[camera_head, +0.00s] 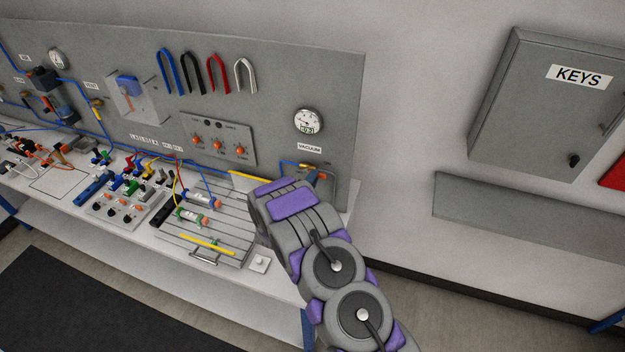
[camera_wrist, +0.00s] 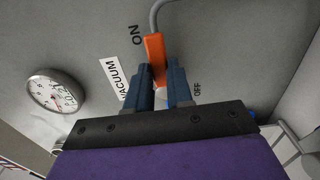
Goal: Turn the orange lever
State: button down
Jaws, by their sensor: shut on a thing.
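The orange lever (camera_wrist: 154,52) is on the grey panel in the wrist view. Its free end points up in the picture, beside the "ON" label, with the "OFF" label lower on the right. My gripper (camera_wrist: 160,78) is shut on the lever, one blue finger on each side of its lower part. The lever's base is partly hidden between the fingers. In the head view a small orange part (camera_head: 321,175) shows below the "VACUUM" label, just beyond my arm.
A round vacuum gauge (camera_head: 308,122) is on the panel above the lever, also seen in the wrist view (camera_wrist: 54,91). The workbench (camera_head: 282,284) holds hoses and valves to the left. A grey KEYS cabinet (camera_head: 530,115) hangs on the wall at right.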

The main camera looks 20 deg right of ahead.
jog(key=shift+w+a, duration=0.1)
jog(key=shift+a, duration=0.1)
jog(key=c, duration=1.4)
grip_release()
jog(key=shift+o, duration=1.3)
jog(key=shift+w+f, duration=0.15)
jog(key=shift+w, duration=0.05)
jog(key=shift+o, duration=0.7)
jog(key=shift+a, duration=0.1)
jog(key=shift+s, duration=0.2)
jog(key=b+v, duration=0.1)
jog(key=v, duration=1.6)
jog(key=shift+a, duration=0.15)
